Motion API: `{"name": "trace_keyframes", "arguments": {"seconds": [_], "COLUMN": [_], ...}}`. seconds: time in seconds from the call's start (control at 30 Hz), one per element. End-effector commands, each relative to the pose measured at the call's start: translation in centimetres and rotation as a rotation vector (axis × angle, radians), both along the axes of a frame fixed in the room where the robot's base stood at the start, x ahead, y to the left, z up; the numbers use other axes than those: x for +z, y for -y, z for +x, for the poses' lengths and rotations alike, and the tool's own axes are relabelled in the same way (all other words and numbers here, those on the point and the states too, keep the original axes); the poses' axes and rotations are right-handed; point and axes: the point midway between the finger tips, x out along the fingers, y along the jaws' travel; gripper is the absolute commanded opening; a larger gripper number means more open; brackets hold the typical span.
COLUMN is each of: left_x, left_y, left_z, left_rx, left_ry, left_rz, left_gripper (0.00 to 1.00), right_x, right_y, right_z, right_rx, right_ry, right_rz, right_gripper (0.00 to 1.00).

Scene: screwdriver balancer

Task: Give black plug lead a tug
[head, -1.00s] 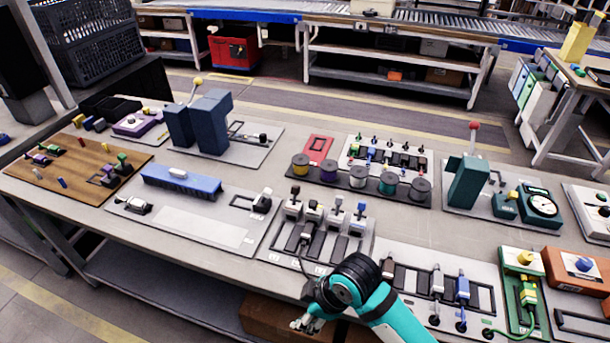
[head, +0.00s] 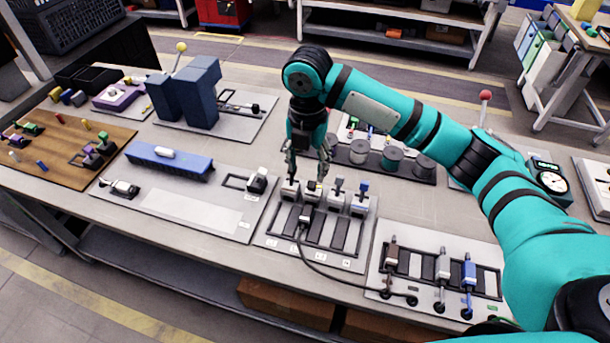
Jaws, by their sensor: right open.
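The black plug (head: 306,214) sits in a slot of the grey panel (head: 268,240) with several switches. Its thin black lead (head: 340,278) curves down from the plug and right to the neighbouring board. My right gripper (head: 307,178) points down over the switches at the back of this panel. Its two fingers are apart with nothing visibly held between them. The fingertips are close to the white switch blocks (head: 290,188); whether they touch cannot be told. My left gripper is not in view.
A board (head: 375,275) with brown, grey and blue plugs lies at the front right. Spools (head: 393,158) stand behind the panel, partly hidden by my arm.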

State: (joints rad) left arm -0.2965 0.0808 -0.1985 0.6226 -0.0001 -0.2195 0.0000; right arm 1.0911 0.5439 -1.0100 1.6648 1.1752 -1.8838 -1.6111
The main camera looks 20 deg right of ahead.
Motion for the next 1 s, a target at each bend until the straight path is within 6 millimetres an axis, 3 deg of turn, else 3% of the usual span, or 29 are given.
{"name": "trace_keyframes", "arguments": {"seconds": [0.23, 0.7, 1.0], "left_x": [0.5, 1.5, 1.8], "left_y": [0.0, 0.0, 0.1], "left_z": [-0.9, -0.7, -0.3], "left_rx": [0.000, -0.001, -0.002], "left_ry": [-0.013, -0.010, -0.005], "left_rz": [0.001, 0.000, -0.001], "left_gripper": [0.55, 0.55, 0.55], "right_x": [-4.0, -13.2, -16.6], "right_y": [0.0, -0.1, 0.0], "right_z": [-0.1, -0.1, -0.1], "right_rx": [-0.004, -0.004, -0.003], "right_ry": [-0.004, -0.002, 0.001], "right_rz": [0.000, 0.000, 0.000], "right_gripper": [0.50, 0.50, 0.50]}}
